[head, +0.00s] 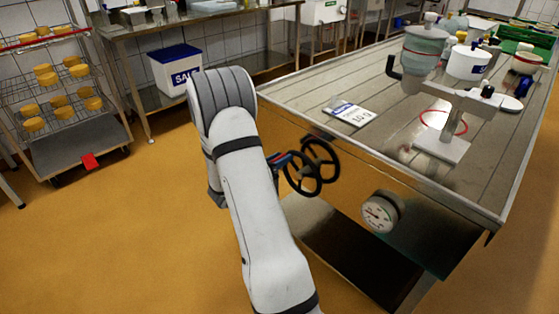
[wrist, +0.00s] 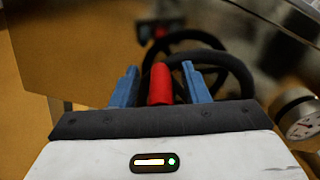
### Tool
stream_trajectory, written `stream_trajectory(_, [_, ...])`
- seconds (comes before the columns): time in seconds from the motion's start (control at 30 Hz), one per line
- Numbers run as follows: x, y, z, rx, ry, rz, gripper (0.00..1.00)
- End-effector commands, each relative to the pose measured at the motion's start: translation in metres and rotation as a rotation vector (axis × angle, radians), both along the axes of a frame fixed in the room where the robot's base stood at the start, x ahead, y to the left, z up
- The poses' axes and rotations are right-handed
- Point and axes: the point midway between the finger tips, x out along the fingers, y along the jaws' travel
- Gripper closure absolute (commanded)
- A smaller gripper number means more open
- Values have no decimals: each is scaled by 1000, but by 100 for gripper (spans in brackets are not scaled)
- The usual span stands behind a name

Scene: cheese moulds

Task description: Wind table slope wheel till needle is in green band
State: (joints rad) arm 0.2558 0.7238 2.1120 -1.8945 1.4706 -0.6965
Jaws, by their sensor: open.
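The black slope wheel (head: 302,188) is on the side of the steel drain table (head: 290,99), at its near left. Its red handle (wrist: 160,84) stands between the two blue fingers of my gripper (wrist: 159,72) in the wrist view. My gripper (head: 279,160) is open around the handle; contact cannot be told. The black wheel rim (wrist: 238,72) shows behind the fingers. A round white gauge (head: 380,213) sits right of the wheel, and part of it shows in the wrist view (wrist: 298,115). Its needle and green band are too small to read surely.
A second wheel shape (head: 322,158) behind the wheel looks like a reflection in the shiny panel. A white card (head: 350,114) and a press stand (head: 440,148) are on the table. A cheese rack (head: 68,152) stands far left. Orange floor between is clear.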

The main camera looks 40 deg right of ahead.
Motion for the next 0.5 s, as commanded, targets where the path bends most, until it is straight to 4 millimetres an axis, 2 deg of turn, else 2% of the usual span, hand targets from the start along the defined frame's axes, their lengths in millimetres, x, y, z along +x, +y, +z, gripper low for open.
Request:
stream_trajectory(0.27, [0,-2,0,0,0,-1,59])
stream_trajectory(0.5, [0,-2,0,1,0,-1,79])
